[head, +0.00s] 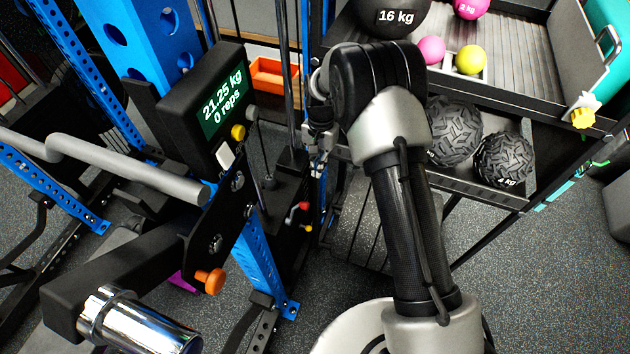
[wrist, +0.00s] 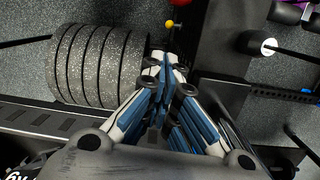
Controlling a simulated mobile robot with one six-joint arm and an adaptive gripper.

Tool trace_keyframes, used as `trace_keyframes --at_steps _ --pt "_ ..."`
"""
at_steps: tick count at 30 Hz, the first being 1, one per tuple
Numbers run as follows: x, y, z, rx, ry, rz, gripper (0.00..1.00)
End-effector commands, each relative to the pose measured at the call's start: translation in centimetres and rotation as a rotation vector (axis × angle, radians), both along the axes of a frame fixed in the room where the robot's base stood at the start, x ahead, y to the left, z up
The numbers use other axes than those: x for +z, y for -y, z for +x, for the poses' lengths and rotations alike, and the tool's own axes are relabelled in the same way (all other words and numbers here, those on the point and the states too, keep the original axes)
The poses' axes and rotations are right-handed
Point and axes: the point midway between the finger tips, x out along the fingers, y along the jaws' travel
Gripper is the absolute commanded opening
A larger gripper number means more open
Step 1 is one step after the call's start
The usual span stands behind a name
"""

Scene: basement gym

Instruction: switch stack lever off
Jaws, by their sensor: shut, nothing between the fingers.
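A small red-tipped lever (head: 302,207) sits low on the machine beside the dark weight stack housing in the head view, with a small yellow knob (head: 308,228) just below it. In the wrist view the yellow knob (wrist: 169,24) and part of the red tip (wrist: 179,2) show at the top edge, beyond the fingertips. I cannot tell the lever's setting. My gripper (wrist: 165,62) is shut and empty, its fingers together beside the round speckled grey weights (wrist: 98,64). It is apart from the knobs. In the head view my gripper (head: 318,142) is small and partly hidden by my arm.
A display (head: 220,98) reading 21.25 kg and 0 reps stands left of my arm, above an orange knob (head: 210,281). A grey bar (head: 120,170) juts in at left. A rack (head: 500,195) with balls stands at right. The floor at lower right is clear.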

Motion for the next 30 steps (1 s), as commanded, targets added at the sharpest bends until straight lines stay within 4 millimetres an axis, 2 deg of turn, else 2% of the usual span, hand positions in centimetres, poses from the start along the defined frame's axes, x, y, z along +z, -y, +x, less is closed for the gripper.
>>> trace_keyframes --at_steps 14,21,30 --pt "-9.6 -0.2 -1.4 0.0 -0.004 -0.001 0.0" --pt "-7.8 -1.5 -3.9 0.001 -0.001 0.001 0.0" --pt "-7.4 -1.7 -4.6 0.0 -0.001 0.0 0.0"
